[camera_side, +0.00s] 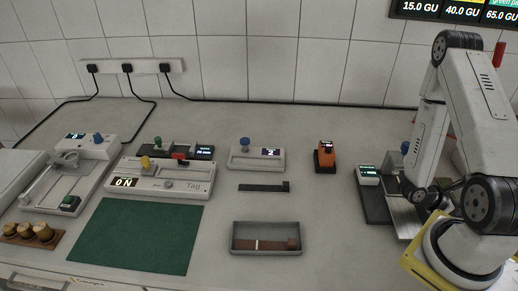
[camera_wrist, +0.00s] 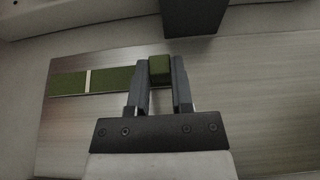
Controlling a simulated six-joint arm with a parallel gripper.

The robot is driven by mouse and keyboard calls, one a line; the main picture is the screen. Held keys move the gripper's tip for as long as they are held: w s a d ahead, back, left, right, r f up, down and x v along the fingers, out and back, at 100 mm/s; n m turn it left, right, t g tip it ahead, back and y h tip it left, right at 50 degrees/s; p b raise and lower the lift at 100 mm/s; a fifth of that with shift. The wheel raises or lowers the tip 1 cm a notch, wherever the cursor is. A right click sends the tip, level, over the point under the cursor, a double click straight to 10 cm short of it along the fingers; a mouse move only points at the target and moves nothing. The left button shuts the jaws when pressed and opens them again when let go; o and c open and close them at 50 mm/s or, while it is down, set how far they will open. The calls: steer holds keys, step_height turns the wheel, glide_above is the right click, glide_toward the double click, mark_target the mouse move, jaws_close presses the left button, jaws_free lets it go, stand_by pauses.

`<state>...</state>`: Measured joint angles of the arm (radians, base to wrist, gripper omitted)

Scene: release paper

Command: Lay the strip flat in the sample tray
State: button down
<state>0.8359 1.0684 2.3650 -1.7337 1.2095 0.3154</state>
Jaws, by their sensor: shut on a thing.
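In the wrist view my gripper (camera_wrist: 159,62) is shut on the green end block of a green strip (camera_wrist: 110,80). The strip has one pale crossband and extends left from the fingers over a brushed metal plate (camera_wrist: 240,100). I cannot tell whether it touches the plate. In the side view my gripper is at the far right, its fingertips mostly hidden by my own wrist. The grey sample tray (camera_side: 267,225) is at front centre. A brown strip (camera_side: 275,245) with a pale band and an end block lies in it.
A dark strip (camera_side: 262,187) lies behind the tray, with a grey device (camera_side: 256,160) beyond it. An orange device (camera_side: 325,156) stands between tray and arm. A green mat (camera_side: 137,236) lies left. A dark block (camera_wrist: 195,15) stands close ahead of my fingers.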

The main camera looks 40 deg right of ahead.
steer(key=shift+f, duration=0.15)
steer(key=c, duration=0.5)
jaws_free()
steer(key=shift+a+r, duration=0.1)
steer(key=shift+r, duration=0.1)
steer(key=shift+w+a+r, duration=0.1)
steer(key=shift+w, duration=0.1)
steer(key=shift+v, duration=5.7)
steer(key=shift+a, duration=0.1)
